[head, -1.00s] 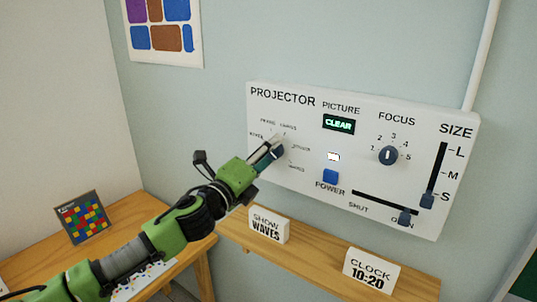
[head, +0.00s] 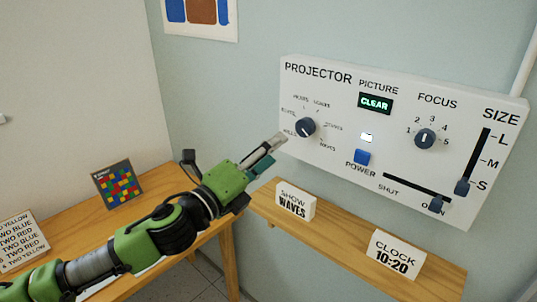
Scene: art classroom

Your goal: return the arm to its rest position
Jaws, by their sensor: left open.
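My left arm comes in from the lower left, and its green left gripper (head: 267,152) is open and empty. The gripper is in front of the white projector panel (head: 330,165), below and left of the round dark knob (head: 305,127), and apart from that knob in the picture. The picture display (head: 375,103) reads CLEAR. The focus knob (head: 424,139) and the blue power button (head: 361,157) are on the same panel. The size slider (head: 463,186) is near S, and the lower slider (head: 437,204) is near its right end. My right gripper is not in view.
A wooden shelf (head: 345,245) below the panel bears a SHOW WAVES card (head: 296,200) and a CLOCK 10:20 card (head: 396,254). A wooden table (head: 160,192) at left bears a coloured grid picture (head: 118,184) and a colour-word card (head: 22,241).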

